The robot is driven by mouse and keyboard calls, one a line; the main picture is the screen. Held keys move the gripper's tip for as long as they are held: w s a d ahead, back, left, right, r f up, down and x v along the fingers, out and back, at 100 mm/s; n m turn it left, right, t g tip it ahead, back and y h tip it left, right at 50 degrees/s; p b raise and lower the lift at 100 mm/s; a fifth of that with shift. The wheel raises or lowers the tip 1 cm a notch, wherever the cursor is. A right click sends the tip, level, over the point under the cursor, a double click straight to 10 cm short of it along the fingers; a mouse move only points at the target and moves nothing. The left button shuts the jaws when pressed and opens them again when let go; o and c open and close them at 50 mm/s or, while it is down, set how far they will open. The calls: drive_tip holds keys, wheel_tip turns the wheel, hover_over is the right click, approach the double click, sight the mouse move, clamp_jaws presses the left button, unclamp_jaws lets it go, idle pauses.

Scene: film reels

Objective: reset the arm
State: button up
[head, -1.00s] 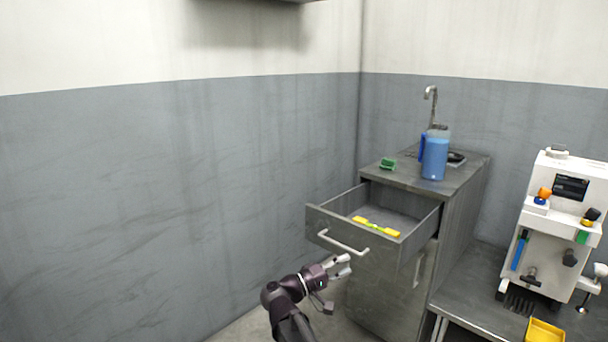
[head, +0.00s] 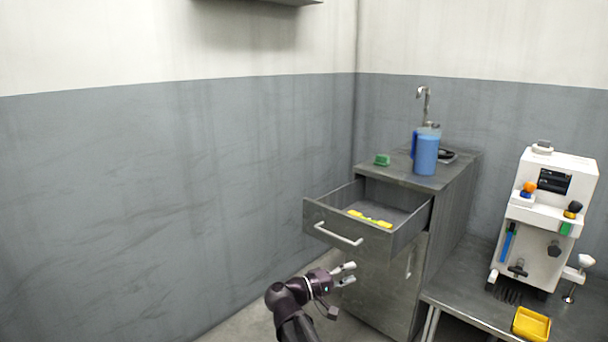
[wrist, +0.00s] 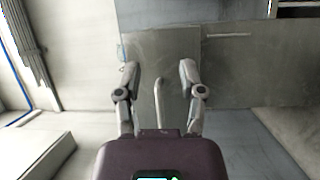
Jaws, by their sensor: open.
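My gripper (head: 345,274) is in front of the grey cabinet, below and a little in front of the pulled-out drawer (head: 318,213). Its two fingers are apart, with nothing between them. The drawer handle (head: 338,234) is free of my gripper.
On the cabinet top (head: 400,174) are a blue jug (head: 425,155), a green object (head: 382,160) and a tap (head: 424,100). To the right, a white machine (head: 540,220) and a yellow tray (head: 531,324) stand on a lower bench. The left wall side is clear.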

drive_tip(key=s+d+f+m+g+y+p, duration=0.2)
drive_tip(key=s+d+f+g+y, duration=0.2)
drive_tip(key=d+f+y, duration=0.35)
drive_tip(key=s+a+f+m+g+y+p, duration=0.2)
drive_tip(key=s+f+g+y, duration=0.1)
drive_tip(key=s+f+y, duration=0.65)
wheel_tip(320, 180, up, 39)
drive_tip(key=p, duration=3.8)
drive_tip(key=shift+w+d, duration=0.2)
